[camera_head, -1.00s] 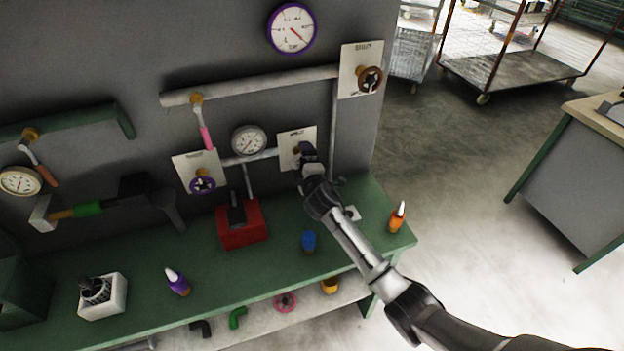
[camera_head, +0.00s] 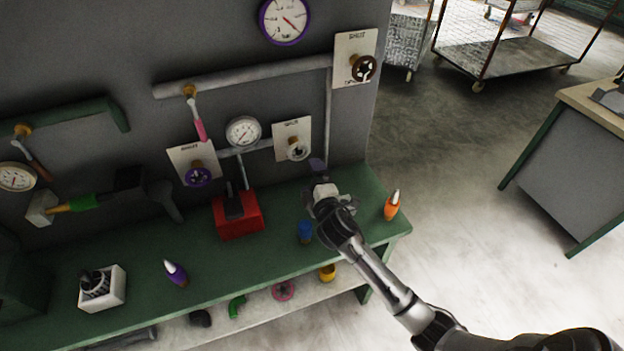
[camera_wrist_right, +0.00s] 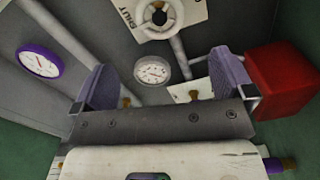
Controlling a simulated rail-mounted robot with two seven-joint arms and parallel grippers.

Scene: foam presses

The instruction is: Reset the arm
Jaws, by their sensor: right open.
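My right gripper (camera_head: 318,168) is over the right part of the green bench, in front of the wall and just below and right of a white valve wheel (camera_head: 298,151). In the wrist view its two purple fingers (camera_wrist_right: 166,84) are wide apart with nothing between them. The white wheel also shows at the top of that view (camera_wrist_right: 159,14), apart from the fingers. My right arm reaches in from the lower right. My left gripper is not in either view.
The green bench (camera_head: 135,245) holds a red box (camera_head: 250,220), a blue-topped item (camera_head: 305,232), an orange bottle (camera_head: 392,205), a purple bottle (camera_head: 176,273) and a white holder (camera_head: 117,291). Pipes, gauges and a purple wheel (camera_head: 198,176) line the wall. Open floor lies right.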

